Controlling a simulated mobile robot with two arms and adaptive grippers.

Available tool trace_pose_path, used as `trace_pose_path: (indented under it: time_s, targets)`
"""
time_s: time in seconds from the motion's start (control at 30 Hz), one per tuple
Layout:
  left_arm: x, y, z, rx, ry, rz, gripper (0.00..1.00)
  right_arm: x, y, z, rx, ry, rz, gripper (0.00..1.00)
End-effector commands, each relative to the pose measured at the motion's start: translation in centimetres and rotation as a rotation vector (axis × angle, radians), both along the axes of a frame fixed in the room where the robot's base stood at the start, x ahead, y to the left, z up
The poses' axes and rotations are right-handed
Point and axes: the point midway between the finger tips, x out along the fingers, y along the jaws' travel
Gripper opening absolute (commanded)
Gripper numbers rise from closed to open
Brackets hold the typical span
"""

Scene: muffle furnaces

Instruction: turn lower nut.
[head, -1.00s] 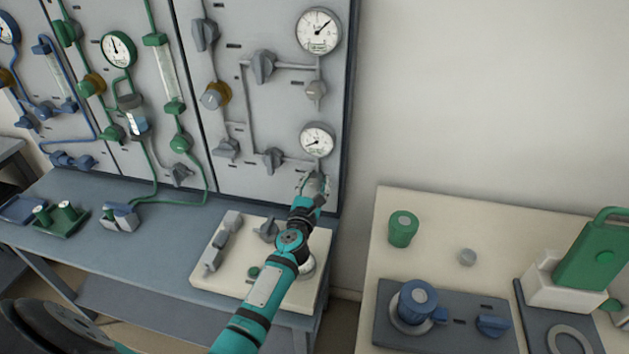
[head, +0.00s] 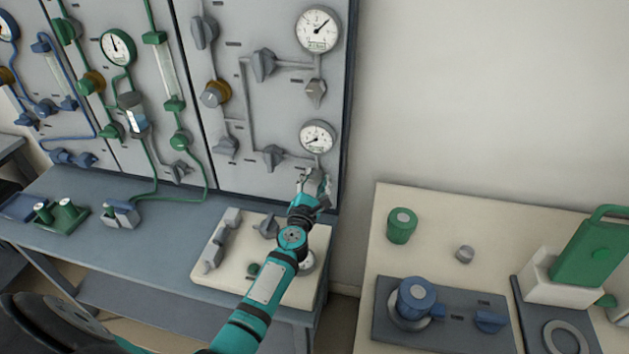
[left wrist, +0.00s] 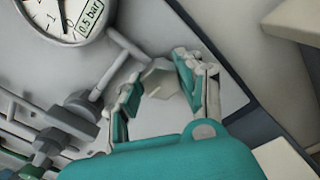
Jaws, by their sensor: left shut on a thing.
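The lower nut (left wrist: 160,80) is a pale grey faceted piece below the lower gauge on the grey panel. My left gripper (left wrist: 158,88) has one finger on each side of it and is shut on it. In the head view my left gripper (head: 314,184) is at the panel just under the lower gauge (head: 318,137), and its fingers mostly hide the nut. The upper nut (head: 316,93) sits below the upper gauge (head: 318,29). My right gripper is not in view.
Grey valve knobs (head: 274,158) and pipes lie left of the nut. A cream block (head: 213,268) with fittings stands on the blue-grey bench (head: 165,240) under my left arm. A second cream table (head: 382,235) with green and blue parts stands at right.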

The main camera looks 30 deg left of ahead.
Motion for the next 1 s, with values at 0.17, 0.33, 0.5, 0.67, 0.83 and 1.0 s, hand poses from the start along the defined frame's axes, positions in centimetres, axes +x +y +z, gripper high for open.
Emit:
trace_pose_path:
  time_s: [0.17,0.33,0.5,0.67,0.83,1.0]
  targets:
    - [0.0,0.0,0.0,0.003,0.001,-0.001,0.54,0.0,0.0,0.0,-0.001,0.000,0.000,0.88]
    - [0.0,0.0,0.0,0.002,0.001,0.000,0.60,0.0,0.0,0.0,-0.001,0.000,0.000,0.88]
    - [-0.2,0.0,-0.1,0.000,0.001,0.000,0.60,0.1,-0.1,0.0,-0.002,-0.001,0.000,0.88]
    - [-1.8,-0.6,-0.2,-0.004,0.003,-0.001,0.60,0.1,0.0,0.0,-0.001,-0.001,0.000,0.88]
    - [-5.3,-1.3,-0.2,0.001,0.004,0.000,0.60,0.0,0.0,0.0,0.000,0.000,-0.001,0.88]
    - [-8.7,-2.3,-0.1,0.001,0.003,-0.001,0.60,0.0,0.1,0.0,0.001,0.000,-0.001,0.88]
